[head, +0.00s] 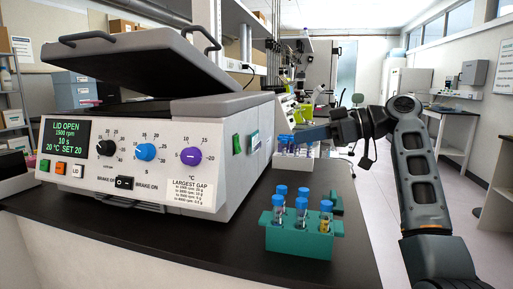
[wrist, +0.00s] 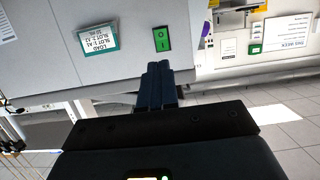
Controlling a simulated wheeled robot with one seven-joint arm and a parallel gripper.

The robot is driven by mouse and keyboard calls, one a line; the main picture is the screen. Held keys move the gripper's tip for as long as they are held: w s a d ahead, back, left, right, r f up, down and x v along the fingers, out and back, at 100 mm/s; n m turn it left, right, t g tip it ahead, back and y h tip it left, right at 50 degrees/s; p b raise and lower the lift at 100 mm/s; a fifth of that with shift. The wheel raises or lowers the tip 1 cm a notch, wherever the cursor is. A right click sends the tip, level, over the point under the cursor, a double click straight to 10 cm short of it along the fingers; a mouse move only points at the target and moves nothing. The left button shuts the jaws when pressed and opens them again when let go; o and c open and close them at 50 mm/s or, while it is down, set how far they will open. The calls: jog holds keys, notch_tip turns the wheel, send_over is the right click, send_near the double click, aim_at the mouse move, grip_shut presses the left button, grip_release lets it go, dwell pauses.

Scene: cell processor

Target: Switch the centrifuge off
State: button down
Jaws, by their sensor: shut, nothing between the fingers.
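The centrifuge (head: 135,190) stands at the left of the bench in the head view with its lid (head: 140,62) raised. Its display (head: 65,141) is lit and reads "LID OPEN", 1500 rpm, 10 s, 20 °C. A green rocker switch (head: 237,143) sits on its right side panel; in the wrist view the switch (wrist: 161,39) is green with a white mark. My gripper (head: 304,134) is shut and empty, to the right of that panel. In the wrist view its fingertips (wrist: 160,68) point toward the panel, just below the switch in the picture and seemingly apart from it.
A card (wrist: 98,38) in a green-edged holder is beside the switch. A teal rack (head: 300,240) with several blue-capped tubes stands on the bench in front. Another tube rack (head: 294,161) stands behind it, near my gripper.

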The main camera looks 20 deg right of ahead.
aim_at(239, 151)
jog(key=p+x, duration=0.1)
jog(key=x, duration=1.3)
jog(key=shift+p, duration=0.4)
jog(key=b, duration=0.1)
jog(key=y+b, duration=0.1)
jog(key=b, duration=0.1)
jog(key=shift+w+a+f+t, duration=0.25)
jog(key=shift+a+t, duration=0.1)
jog(key=shift+t, duration=0.05)
jog(key=shift+a, duration=0.1)
jog(key=shift+s+f, duration=0.1)
